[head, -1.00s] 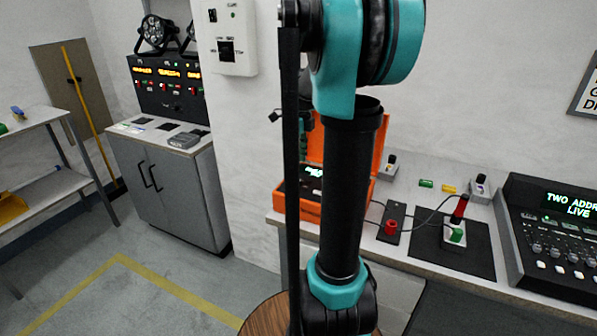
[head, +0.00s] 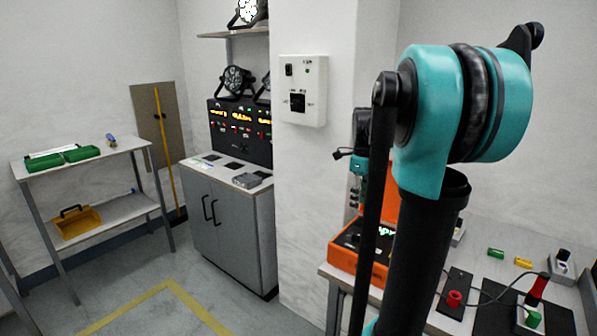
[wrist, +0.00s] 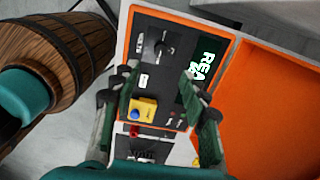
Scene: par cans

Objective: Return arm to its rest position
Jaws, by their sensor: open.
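My arm stands upright in the right half of the head view, with its teal elbow joint high up. My gripper (wrist: 160,92) shows in the wrist view with its two fingers apart and nothing between them. It hangs over the panel of an open orange case (wrist: 255,95); the panel has a lever, a yellow-and-blue knob and a green-lit display. In the head view the orange case (head: 345,258) stands on the bench, partly behind my arm. The gripper's fingers cannot be made out there.
A grey cabinet (head: 228,225) with a control panel stands at the back, beside a wall pillar with a white box (head: 303,90). A shelf table (head: 110,155) with green trays is at left. A wooden barrel (wrist: 70,45) is at left in the wrist view. Floor between is clear.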

